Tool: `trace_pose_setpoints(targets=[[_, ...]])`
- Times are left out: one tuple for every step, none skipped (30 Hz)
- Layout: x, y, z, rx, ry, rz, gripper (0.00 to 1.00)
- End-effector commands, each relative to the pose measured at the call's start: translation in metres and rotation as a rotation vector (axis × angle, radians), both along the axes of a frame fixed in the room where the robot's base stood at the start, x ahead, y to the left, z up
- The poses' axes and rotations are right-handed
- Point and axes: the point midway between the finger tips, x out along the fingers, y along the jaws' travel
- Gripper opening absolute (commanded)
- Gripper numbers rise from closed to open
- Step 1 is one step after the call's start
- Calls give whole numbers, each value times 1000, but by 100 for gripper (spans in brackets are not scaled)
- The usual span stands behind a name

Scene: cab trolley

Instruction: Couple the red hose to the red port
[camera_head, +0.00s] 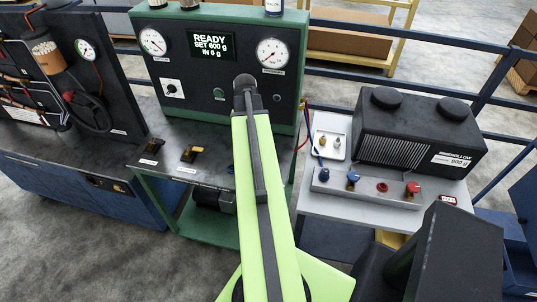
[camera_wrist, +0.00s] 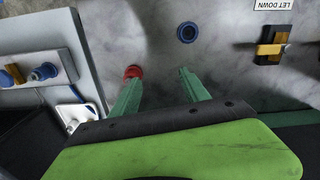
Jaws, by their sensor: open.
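My gripper (camera_wrist: 158,75) is open in the wrist view, its two green fingers apart with bare grey bench between them. A round red fitting (camera_wrist: 133,71) shows at the left fingertip, partly covered by it; I cannot tell whether they touch, or whether it is a hose end or a port. A thin red line (camera_head: 303,143), perhaps the red hose, shows right of my arm in the head view; its ends are hidden. On the trolley's grey block are a red ring (camera_head: 382,187) and a red-topped fitting (camera_head: 413,188). My arm hides the gripper in the head view.
A blue ring (camera_wrist: 187,32) lies on the bench beyond the fingers. A black-and-yellow latch (camera_wrist: 271,45) is at the upper right. The trolley block (camera_wrist: 62,68) with blue fittings is at the left. A black box (camera_head: 420,135) stands on the trolley.

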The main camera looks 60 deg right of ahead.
Motion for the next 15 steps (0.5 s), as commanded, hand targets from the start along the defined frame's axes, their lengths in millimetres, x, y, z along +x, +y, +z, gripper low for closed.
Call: trace_pose_setpoints(targets=[[-18, -18, 1, 0, 0, -53, 54], [-26, -26, 2, 0, 0, -78, 54], [-36, -34, 2, 0, 0, -104, 54], [-42, -39, 2, 0, 0, -121, 54], [-47, -42, 2, 0, 0, -133, 54], [-52, -46, 2, 0, 0, -147, 54], [-54, -48, 2, 0, 0, -153, 54], [-56, -49, 2, 0, 0, -157, 54], [-57, -49, 2, 0, 0, -160, 54], [-57, -50, 2, 0, 0, -161, 54], [-57, -50, 2, 0, 0, -161, 54], [-57, -49, 2, 0, 0, -160, 54], [-57, -49, 2, 0, 0, -160, 54], [-57, -49, 2, 0, 0, -160, 54], [-57, -49, 2, 0, 0, -159, 54]])
